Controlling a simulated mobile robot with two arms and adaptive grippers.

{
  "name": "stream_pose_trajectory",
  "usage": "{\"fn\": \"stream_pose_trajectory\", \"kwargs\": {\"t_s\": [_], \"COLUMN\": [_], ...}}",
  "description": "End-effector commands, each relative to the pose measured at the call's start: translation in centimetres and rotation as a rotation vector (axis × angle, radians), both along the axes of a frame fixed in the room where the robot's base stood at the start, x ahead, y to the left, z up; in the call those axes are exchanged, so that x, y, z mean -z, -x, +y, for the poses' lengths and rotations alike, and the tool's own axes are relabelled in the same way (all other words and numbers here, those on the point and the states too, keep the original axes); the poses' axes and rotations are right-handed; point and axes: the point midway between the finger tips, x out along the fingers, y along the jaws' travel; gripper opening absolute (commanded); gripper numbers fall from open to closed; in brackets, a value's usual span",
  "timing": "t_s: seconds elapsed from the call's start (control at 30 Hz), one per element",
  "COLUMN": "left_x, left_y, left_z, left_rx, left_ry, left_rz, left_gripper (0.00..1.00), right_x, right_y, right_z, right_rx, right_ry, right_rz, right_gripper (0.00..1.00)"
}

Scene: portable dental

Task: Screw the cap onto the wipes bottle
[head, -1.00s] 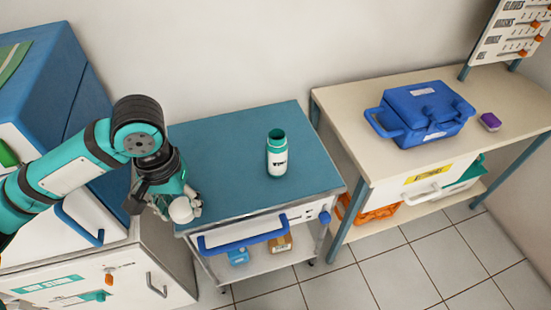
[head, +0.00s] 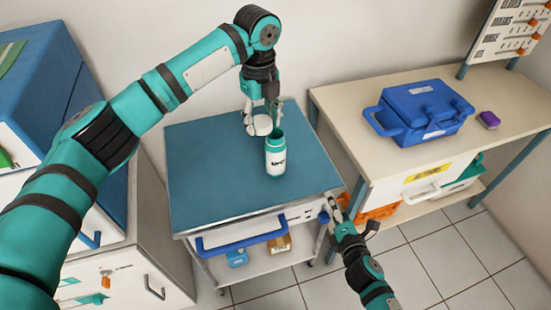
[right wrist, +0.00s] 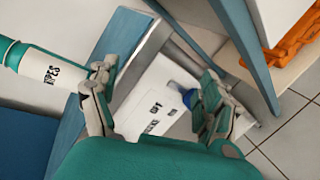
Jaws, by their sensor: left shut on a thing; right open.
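The wipes bottle (head: 275,157) is white with a teal neck and base and stands upright and open-topped on the blue cart top. In the right wrist view the wipes bottle (right wrist: 48,70) shows at the upper left. My left gripper (head: 262,112) is shut on the white round cap (head: 260,126), just left of and behind the bottle's mouth; the cap is apart from the rim as far as I can tell. My right gripper (head: 340,214) is open and empty by the cart's right front corner; in its wrist view the right gripper (right wrist: 155,100) has its fingers spread.
The cart top (head: 205,165) is otherwise clear. A blue handle (head: 242,238) runs along its front. On the right, a beige table (head: 345,100) holds a blue case (head: 420,110) and a purple block (head: 489,119). An orange item (right wrist: 295,42) lies on the shelf below.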

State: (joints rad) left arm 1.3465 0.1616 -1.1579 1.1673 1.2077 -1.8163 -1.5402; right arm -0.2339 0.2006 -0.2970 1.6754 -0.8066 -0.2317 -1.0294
Motion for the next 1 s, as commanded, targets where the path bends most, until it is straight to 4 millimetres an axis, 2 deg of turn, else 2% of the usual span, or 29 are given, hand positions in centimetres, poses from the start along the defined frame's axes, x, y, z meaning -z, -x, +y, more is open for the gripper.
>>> {"fn": "stream_pose_trajectory", "kwargs": {"t_s": [0.03, 0.1, 0.2, 0.27, 0.4, 0.5, 0.87, 1.0], "left_x": [-0.4, -0.8, -1.4, -1.6, -1.7, -1.8, -1.8, -1.8], "left_y": [-0.7, -1.4, -2.1, -2.5, -2.7, -2.7, -2.7, -2.7], "left_z": [-0.9, -1.7, -2.6, -2.9, -3.2, -3.2, -3.2, -3.2], "left_rx": [0.107, 0.257, 0.439, 0.515, 0.582, 0.596, 0.599, 0.598], "left_ry": [0.001, 0.000, 0.000, 0.000, 0.000, 0.000, 0.001, 0.001], "left_rz": [-0.002, -0.001, 0.001, 0.001, 0.000, 0.000, 0.001, 0.001], "left_gripper": [0.33, 0.33, 0.33, 0.33, 0.33, 0.33, 0.33, 0.33], "right_x": [-2.8, -6.3, -10.4, -11.7, -11.8, -11.5, -11.4, -11.4], "right_y": [-0.7, -1.4, -2.1, -2.3, -1.9, -1.6, -1.6, -2.4], "right_z": [0.6, 1.4, 3.5, 5.5, 8.9, 10.0, 10.2, 10.7], "right_rx": [-0.035, -0.088, -0.206, -0.313, -0.505, -0.567, -0.582, -0.580], "right_ry": [0.069, 0.184, 0.411, 0.587, 0.875, 0.962, 0.983, 0.982], "right_rz": [-0.072, -0.169, -0.330, -0.438, -0.598, -0.649, -0.660, -0.661], "right_gripper": [0.81, 0.81, 0.81, 0.81, 0.81, 0.81, 0.81, 0.81]}}
